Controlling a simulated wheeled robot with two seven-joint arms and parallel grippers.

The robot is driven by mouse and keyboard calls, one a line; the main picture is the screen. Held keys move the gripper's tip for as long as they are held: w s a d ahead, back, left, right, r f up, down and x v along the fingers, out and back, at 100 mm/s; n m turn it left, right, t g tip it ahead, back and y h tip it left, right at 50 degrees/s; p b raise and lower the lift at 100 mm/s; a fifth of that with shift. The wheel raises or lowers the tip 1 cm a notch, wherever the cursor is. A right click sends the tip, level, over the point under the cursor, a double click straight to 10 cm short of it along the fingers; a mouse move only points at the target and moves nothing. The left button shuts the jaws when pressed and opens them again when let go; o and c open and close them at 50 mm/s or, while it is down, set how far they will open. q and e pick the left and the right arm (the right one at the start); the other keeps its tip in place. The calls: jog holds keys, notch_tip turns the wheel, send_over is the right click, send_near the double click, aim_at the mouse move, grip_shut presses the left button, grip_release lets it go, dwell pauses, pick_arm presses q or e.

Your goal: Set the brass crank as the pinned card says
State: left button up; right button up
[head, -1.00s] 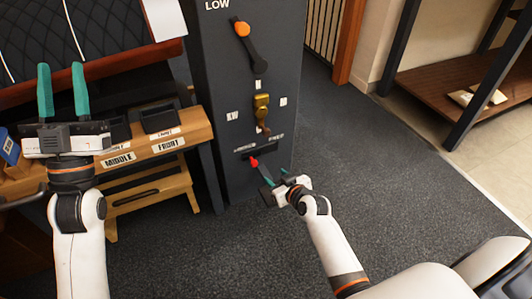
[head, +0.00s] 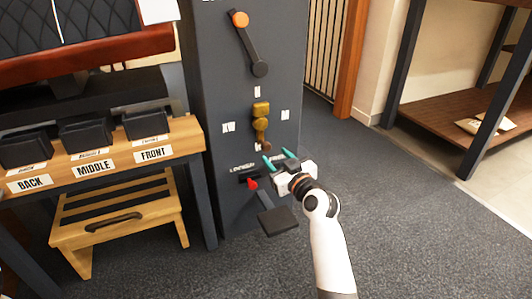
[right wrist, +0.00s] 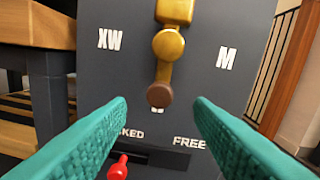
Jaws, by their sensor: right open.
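The brass crank (head: 261,112) is on the front of the dark grey column (head: 215,90). Its arm hangs down, with the brown knob at the lower end over the bottom label. In the right wrist view the crank's brass hub (right wrist: 168,45) and brown knob (right wrist: 160,95) are close ahead, and the knob partly covers that label. Labels XW (right wrist: 109,39) and M (right wrist: 227,58) stand to the left and right. My right gripper (head: 278,158) is open and empty, just below the crank, with the knob between its teal fingers' lines but apart from them. My left gripper is out of view.
A red-tipped lever (head: 251,183) sits at the left of its slot, under the LOCKED side; FREE is on the right. An orange-knobbed lever (head: 250,42) is above. A white sheet (head: 158,10), unreadable, is upper left. A wooden bench (head: 195,139) stands left; open floor lies right.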

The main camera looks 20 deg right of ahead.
aim_at(267, 148)
jog(key=w+b, duration=0.2)
jog(key=w, duration=0.3)
jog(key=shift+w+a+f, duration=0.1)
jog(key=shift+w, duration=0.25)
jog(key=shift+w+b, duration=0.4)
jog(key=shift+w, duration=0.25)
jog(key=shift+c, duration=0.2)
jog(key=shift+a, duration=0.1)
grip_shut()
